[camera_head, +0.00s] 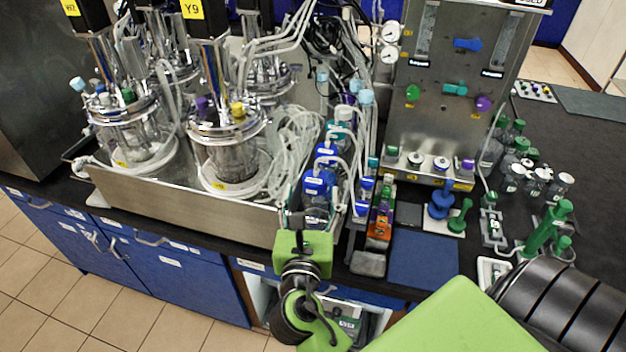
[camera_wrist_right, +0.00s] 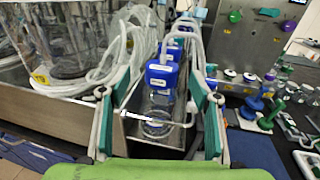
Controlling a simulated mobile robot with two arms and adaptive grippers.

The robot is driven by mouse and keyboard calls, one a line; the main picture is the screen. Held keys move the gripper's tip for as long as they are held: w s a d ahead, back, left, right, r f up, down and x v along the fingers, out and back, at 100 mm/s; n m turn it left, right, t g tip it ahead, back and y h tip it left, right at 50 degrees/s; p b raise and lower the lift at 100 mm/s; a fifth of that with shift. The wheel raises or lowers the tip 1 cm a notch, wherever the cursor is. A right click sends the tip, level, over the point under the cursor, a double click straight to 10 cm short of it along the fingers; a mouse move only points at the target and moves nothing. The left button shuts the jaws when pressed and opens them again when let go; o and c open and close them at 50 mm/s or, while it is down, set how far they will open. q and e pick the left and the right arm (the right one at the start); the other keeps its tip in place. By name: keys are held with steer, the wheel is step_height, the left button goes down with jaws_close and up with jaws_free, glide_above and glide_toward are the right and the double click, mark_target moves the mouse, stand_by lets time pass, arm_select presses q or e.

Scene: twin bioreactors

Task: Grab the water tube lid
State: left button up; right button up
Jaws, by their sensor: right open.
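My right gripper (camera_head: 308,217) is open around the front of the bottle row, at the steel tray's right end. In the right wrist view its fingers (camera_wrist_right: 160,100) stand apart on either side of a clear bottle (camera_wrist_right: 160,101) with a blue lid (camera_wrist_right: 162,75). That blue lid (camera_head: 318,182) also shows in the head view, just beyond the fingertips. I see no grip on it. More blue-lidded bottles stand behind it. Light-blue caps (camera_head: 366,96) sit on tubes farther back. I cannot tell which of these is the water tube lid. My left gripper is not in view.
Two front glass reactors (camera_head: 225,158) and coiled clear tubing (camera_head: 290,150) stand left of the bottles. An orange-labelled bottle (camera_head: 380,222), blue and green stoppers, and a steel gauge panel (camera_head: 450,130) are to the right. A dark blue mat (camera_head: 424,260) lies bare near the bench edge.

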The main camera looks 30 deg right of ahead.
mark_target(314, 186)
steer(key=shift+x, duration=0.75)
steer(key=shift+w+d, duration=0.15)
steer(key=shift+d, duration=0.15)
steer(key=b+x, duration=0.2)
steer(key=x, duration=0.2)
steer(key=shift+w+d+f, duration=0.15)
steer(key=shift+f, duration=0.05)
steer(key=shift+w+d, duration=0.1)
steer(key=shift+d, duration=0.05)
steer(key=c, duration=1.1)
